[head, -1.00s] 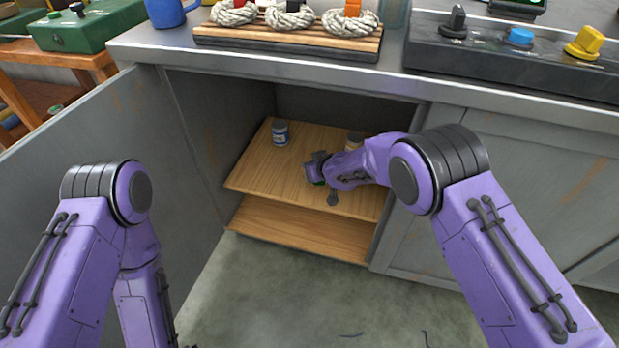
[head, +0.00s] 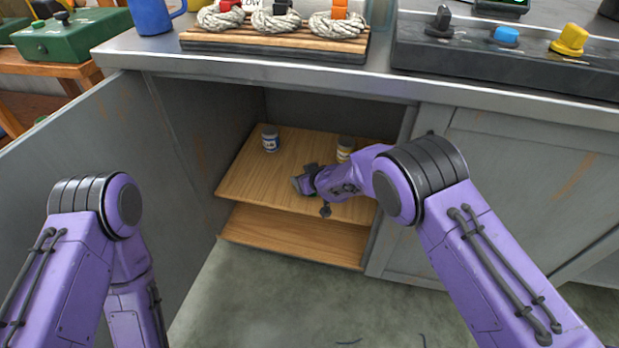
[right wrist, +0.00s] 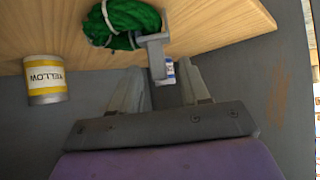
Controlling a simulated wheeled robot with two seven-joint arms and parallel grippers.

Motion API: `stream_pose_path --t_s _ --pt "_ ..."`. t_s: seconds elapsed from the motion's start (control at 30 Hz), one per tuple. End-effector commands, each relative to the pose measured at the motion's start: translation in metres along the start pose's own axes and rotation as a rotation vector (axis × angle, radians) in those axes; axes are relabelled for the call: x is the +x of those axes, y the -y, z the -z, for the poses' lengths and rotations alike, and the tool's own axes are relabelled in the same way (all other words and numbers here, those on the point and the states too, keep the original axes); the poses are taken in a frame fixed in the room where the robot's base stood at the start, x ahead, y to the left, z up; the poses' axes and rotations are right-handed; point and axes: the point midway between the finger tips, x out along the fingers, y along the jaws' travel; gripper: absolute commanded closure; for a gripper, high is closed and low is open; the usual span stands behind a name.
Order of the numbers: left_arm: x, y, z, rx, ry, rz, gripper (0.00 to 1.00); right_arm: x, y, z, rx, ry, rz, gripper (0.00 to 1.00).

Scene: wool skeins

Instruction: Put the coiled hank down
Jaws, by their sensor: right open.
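The coiled hank (right wrist: 122,22) is green wool with pale ties, lying on the wooden shelf at the top of the right wrist view. A grey T-shaped piece (right wrist: 153,42) stands at its side, its stem reaching between my fingertips. My right gripper (right wrist: 163,84) is open, with a finger on either side of that stem and no visible grip on it. In the head view my right gripper (head: 302,182) is low over the upper shelf inside the cabinet, and it hides the hank there. My left gripper is out of view; only the left arm shows.
On the shelf (head: 245,180), a blue-labelled tin (head: 270,139) stands at back left and a yellow-labelled tin (head: 345,149) behind my right forearm. The open cabinet door (head: 95,160) is at left. The counter above holds a rack (head: 270,45) with rope coils.

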Motion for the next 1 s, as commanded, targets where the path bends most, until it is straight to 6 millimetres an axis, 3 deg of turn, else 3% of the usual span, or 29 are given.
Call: stream_pose_path --t_s 0.2,0.4,0.53,0.83,0.93,1.0 --pt "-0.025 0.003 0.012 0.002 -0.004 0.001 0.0 -0.059 -0.001 0.006 -0.001 0.001 -0.003 0.54" --pt "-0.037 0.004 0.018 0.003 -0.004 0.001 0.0 -0.1 -0.001 0.004 0.0 0.001 -0.002 0.54" --pt "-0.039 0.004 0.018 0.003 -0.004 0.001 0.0 -0.112 0.0 0.001 0.0 0.0 -0.002 0.54" --pt "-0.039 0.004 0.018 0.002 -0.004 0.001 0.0 -0.113 0.0 0.0 0.001 0.0 -0.001 0.54" --pt "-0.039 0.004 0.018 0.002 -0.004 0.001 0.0 -0.117 -0.006 -0.024 0.057 0.023 -0.014 0.54" --pt "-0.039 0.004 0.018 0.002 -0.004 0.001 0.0 -0.126 -0.015 -0.066 0.158 0.062 -0.045 0.54"
